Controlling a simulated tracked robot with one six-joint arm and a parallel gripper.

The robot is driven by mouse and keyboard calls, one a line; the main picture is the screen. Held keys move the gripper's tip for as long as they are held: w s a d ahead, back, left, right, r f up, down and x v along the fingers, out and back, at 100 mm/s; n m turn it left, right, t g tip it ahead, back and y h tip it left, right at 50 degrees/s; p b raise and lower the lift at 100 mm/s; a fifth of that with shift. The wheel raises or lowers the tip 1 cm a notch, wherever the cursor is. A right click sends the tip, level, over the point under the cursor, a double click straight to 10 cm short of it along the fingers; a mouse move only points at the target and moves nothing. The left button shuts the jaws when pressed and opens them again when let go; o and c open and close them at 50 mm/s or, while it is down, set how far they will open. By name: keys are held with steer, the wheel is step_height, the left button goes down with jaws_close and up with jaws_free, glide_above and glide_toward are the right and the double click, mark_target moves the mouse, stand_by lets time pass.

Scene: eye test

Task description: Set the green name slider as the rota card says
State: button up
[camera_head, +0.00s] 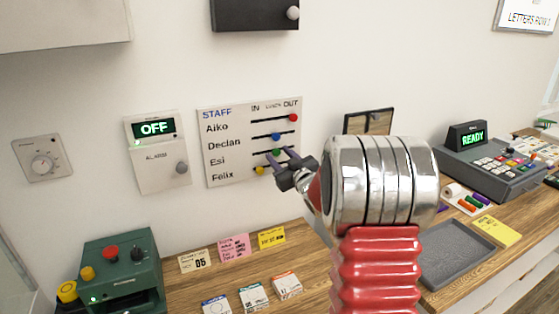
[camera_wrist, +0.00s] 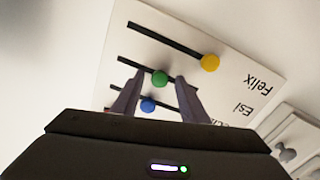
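The white STAFF board (camera_head: 235,150) hangs on the wall with name rows and IN, LUNCH and OUT columns. The green slider knob (camera_head: 276,152) is in the Esi row, around the middle column. The red knob (camera_head: 293,118) is at OUT, the blue knob (camera_head: 276,137) around the middle, the yellow knob (camera_head: 259,171) at IN. My gripper (camera_head: 280,156) is at the green knob. In the wrist view my gripper (camera_wrist: 160,77) is open, one finger on each side of the green knob (camera_wrist: 159,78), with gaps showing. I cannot tell which card is the rota card; small print is unreadable.
An alarm panel (camera_head: 157,165) reading OFF is left of the board. A green machine (camera_head: 125,270) stands left, a grey tray (camera_head: 455,253) right.

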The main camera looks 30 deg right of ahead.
steer(key=s+a, duration=0.1)
steer(key=s, duration=1.2)
steer(key=shift+s+a, duration=0.15)
steer(key=shift+s, duration=0.2)
